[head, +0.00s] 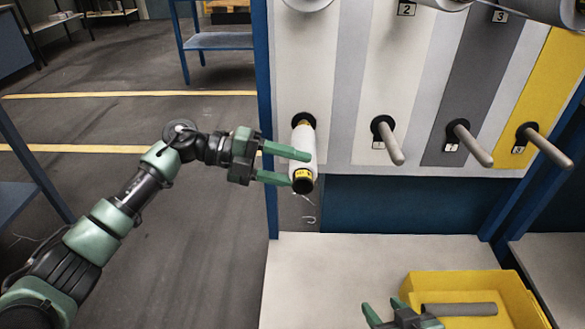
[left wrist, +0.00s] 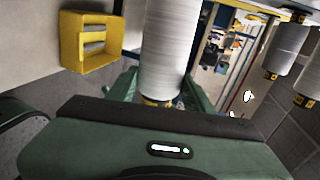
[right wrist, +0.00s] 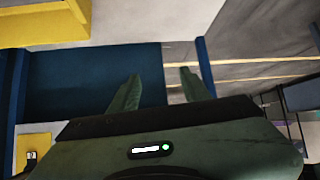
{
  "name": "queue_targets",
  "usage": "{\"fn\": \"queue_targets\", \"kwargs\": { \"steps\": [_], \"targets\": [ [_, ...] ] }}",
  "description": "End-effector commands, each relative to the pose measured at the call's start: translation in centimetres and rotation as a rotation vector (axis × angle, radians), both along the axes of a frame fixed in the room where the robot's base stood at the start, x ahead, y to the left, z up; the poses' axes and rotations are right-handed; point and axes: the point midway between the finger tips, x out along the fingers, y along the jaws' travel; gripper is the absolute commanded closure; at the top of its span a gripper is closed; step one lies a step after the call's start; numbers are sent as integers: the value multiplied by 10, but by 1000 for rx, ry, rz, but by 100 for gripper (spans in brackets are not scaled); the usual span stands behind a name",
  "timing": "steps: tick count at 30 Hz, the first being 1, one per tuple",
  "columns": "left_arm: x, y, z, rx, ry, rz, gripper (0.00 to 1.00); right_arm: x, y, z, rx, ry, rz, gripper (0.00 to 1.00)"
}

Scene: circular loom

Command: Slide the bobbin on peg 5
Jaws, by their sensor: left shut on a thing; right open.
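The white bobbin (head: 304,147) is at the lower-left peg position of the panel, its far end close to the black collar (head: 303,119). Its near end has a yellow band and dark core and points toward me. The peg there is hidden by the bobbin, and I cannot read its number. My left gripper (head: 294,167) is shut on the bobbin near its front end, coming from the left. The bobbin also fills the middle of the left wrist view (left wrist: 168,50). My right gripper (head: 392,316) is open and empty, low at the front; its fingers show apart in the right wrist view (right wrist: 163,90).
Bare pegs (head: 392,148) stick out to the right on the same row. Bobbins hang on the upper row (head: 550,10). A yellow bin (head: 535,310) with grey tubes stands on the white table (head: 340,270), whose left part is clear. A blue post (head: 265,100) edges the panel.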

Motion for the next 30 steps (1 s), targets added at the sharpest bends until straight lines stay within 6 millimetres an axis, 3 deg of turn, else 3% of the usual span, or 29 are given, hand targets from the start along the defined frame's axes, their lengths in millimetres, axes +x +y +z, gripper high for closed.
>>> {"fn": "queue_targets", "kwargs": {
  "steps": [23, 24, 26, 30],
  "targets": [
    [8, 0, 0, -1, -1, 0, 100, 8, 5, 9, 18, -67, 5, 53],
    [8, 0, 0, -1, -1, 0, 43, 10, 5, 10, 19, -74, 5, 53],
    [7, 0, 0, -1, -1, 0, 27, 11, 6, 12, 20, -79, 6, 53],
    [7, 0, 0, -1, -1, 0, 23, 11, 6, 12, 21, -80, 6, 53]
  ]
}}
